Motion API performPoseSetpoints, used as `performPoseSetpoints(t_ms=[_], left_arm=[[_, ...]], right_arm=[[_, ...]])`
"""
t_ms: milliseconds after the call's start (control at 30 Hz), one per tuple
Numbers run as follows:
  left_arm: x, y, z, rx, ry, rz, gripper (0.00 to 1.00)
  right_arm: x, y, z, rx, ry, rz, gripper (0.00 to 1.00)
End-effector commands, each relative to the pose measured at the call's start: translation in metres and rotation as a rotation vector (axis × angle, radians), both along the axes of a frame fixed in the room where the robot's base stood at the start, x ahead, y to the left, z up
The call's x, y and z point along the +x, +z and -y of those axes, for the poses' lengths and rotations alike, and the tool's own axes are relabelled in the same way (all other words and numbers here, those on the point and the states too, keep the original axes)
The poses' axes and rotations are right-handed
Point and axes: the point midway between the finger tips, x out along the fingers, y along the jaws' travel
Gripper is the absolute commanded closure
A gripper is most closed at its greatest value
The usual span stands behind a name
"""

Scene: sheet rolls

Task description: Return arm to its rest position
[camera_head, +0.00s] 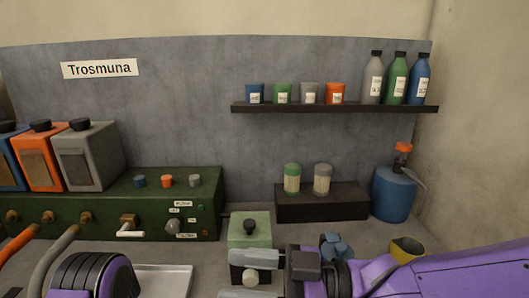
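My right arm (460,272) is purple and reaches in from the right edge. Its gripper (250,276) points left, with its two grey fingers apart and no held object visible between them. A purple and black part of my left arm (90,276) shows at the bottom left. The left gripper's fingers are not in view.
A green panel (75,231) with knobs and hoses stands at left. A dark block (322,204) with two jars, a blue jug (393,194), a yellow cup (407,248) and a blue object (337,247) are near my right arm. A wall shelf (335,108) holds cups and bottles.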

Motion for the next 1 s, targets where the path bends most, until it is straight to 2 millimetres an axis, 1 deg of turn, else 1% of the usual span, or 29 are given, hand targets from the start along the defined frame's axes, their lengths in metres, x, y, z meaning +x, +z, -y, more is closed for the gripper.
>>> performPoseSetpoints(t_ms=[167,267,367,400,467,500,567,600,667,700,733,767,800,867,900,967,1000], left_arm=[[0.001,0.000,0.000,0.000,0.000,0.001,0.00],[0.000,0.000,0.000,0.001,0.000,0.001,0.00],[0.000,0.000,0.000,0.000,0.000,0.000,0.00],[0.000,0.000,0.000,0.000,0.000,0.000,0.00],[0.000,0.000,0.000,0.000,0.000,0.000,0.00],[0.000,0.000,0.000,0.000,0.000,0.000,0.00],[0.000,0.000,0.000,0.000,0.000,0.000,0.00],[0.000,0.000,0.000,0.000,0.000,0.000,0.00],[0.000,0.000,0.000,0.000,0.000,0.000,0.00],[0.000,0.000,0.000,0.000,0.000,0.000,0.00],[0.000,0.000,0.000,0.000,0.000,0.000,0.00],[0.000,0.000,0.000,0.000,0.000,0.000,0.00],[0.000,0.000,0.000,0.000,0.000,0.000,0.00],[0.000,0.000,0.000,0.000,0.000,0.000,0.00],[0.000,0.000,0.000,0.000,0.000,0.000,0.00],[0.000,0.000,0.000,0.000,0.000,0.000,0.00],[0.000,0.000,0.000,0.000,0.000,0.000,0.00]], right_arm=[[0.027,0.005,0.009,0.056,-0.137,-0.048,0.41],[0.049,0.001,0.019,0.091,-0.250,-0.106,0.41],[0.077,-0.016,0.036,0.122,-0.395,-0.197,0.41],[0.089,-0.027,0.045,0.131,-0.461,-0.242,0.41],[0.106,-0.048,0.060,0.140,-0.566,-0.316,0.41],[0.116,-0.065,0.072,0.142,-0.641,-0.370,0.41],[0.130,-0.098,0.093,0.135,-0.764,-0.460,0.41],[0.136,-0.124,0.110,0.125,-0.856,-0.528,0.41],[0.140,-0.169,0.137,0.095,-1.002,-0.632,0.41],[0.138,-0.201,0.157,0.068,-1.101,-0.702,0.41],[0.134,-0.223,0.171,0.046,-1.169,-0.749,0.41],[0.128,-0.245,0.185,0.021,-1.236,-0.795,0.41],[0.118,-0.273,0.202,-0.018,-1.319,-0.850,0.41],[0.098,-0.311,0.227,-0.080,-1.438,-0.927,0.41],[0.081,-0.335,0.243,-0.124,-1.511,-0.974,0.41],[0.053,-0.368,0.265,-0.200,-1.614,-1.037,0.41],[0.031,-0.388,0.280,-0.255,-1.678,-1.076,0.41]])
